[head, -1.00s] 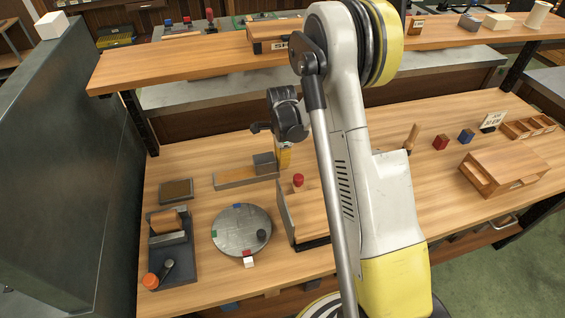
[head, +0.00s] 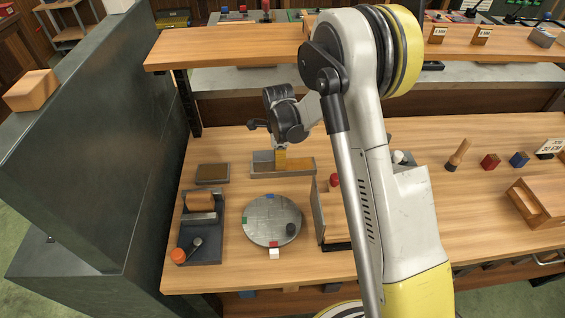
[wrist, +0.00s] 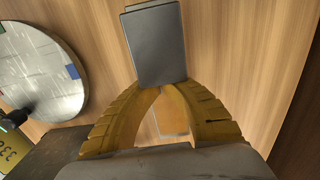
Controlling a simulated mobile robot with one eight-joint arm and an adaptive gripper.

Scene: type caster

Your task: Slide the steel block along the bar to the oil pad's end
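The bar (head: 301,164) is a long, low grey piece with a tan inset top, lying left to right behind the round disc. The steel block (wrist: 155,45) is plain grey, and in the wrist view it sits at my fingertips. In the head view it seems to be the grey patch at the bar's left part, beside my fingers. My gripper (head: 280,160) has yellow curved fingers, which also show in the wrist view (wrist: 161,86); both tips meet the block's near edge. A brown-topped pad (head: 212,172), likely the oil pad, lies just left of the bar's left end.
The round metal disc (head: 272,228) with coloured marks lies in front of the bar. An upright board (head: 328,218) and a red-topped peg (head: 335,181) stand to the right. A dark device with an orange knob (head: 178,255) is at left front. A raised shelf (head: 230,50) runs behind.

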